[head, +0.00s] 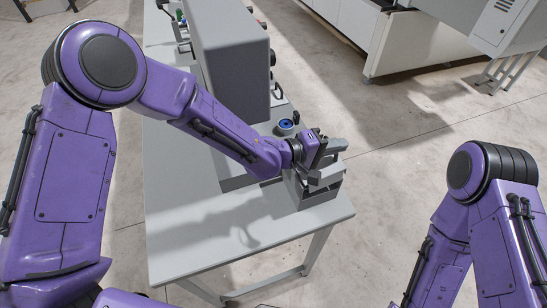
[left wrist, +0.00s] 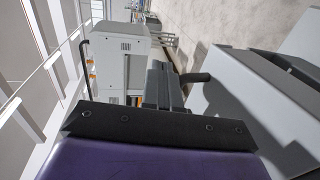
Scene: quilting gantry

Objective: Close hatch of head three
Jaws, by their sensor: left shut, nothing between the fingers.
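My left gripper (head: 330,147) is at the right edge of the grey table, over a small grey box-like unit (head: 303,196). Its fingers (left wrist: 163,84) are shut and hold nothing. In the left wrist view a large grey panel or housing (left wrist: 245,95) stands just right of the fingers. A black rounded handle (left wrist: 194,78) sticks out beside the fingertips; I cannot tell whether they touch it. A tall grey machine head (head: 232,55) stands behind the gripper on the table. I see no number marking head three, and the hatch's position is unclear, partly hidden by my gripper. My right gripper is out of view.
The grey table (head: 185,225) has a bare front surface. A blue-topped round part (head: 287,124) sits behind my left gripper. A white cabinet (head: 415,42) stands at the back right. The concrete floor right of the table is open.

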